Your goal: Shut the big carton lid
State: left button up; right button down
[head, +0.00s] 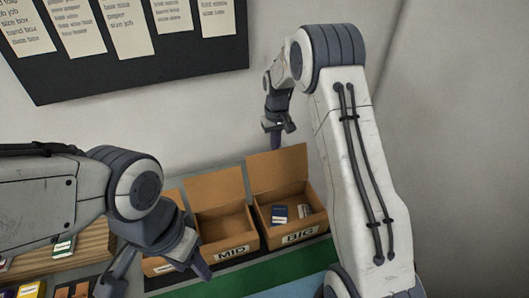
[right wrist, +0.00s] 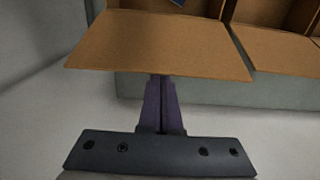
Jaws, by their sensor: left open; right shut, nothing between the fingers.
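The big carton (head: 302,237), an open brown box with a BIG label, stands at the right end of a row of cartons. Its lid (head: 277,168) stands raised at the back edge; the lid also fills the upper middle of the right wrist view (right wrist: 160,45). A blue item (head: 280,213) and a pale item (head: 305,210) lie inside. My right gripper (head: 277,142) is shut and empty, pointing down at the lid's top edge from behind; the lid seems to hide its fingertips. Contact is unclear. My left gripper (head: 158,283) is open and empty, low in front of the left carton.
The MID carton (head: 226,228), open with its lid raised, stands just left of the big one. Another carton is partly hidden behind my left gripper. A green mat strip (head: 290,264) lies in front. A dark board with paper lists (head: 130,70) hangs on the wall.

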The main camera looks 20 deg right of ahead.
jog(key=shift+s+r, duration=0.1)
jog(key=shift+s, duration=2.5)
notch_tip(320, 180, up, 7)
jog(key=p, duration=0.5)
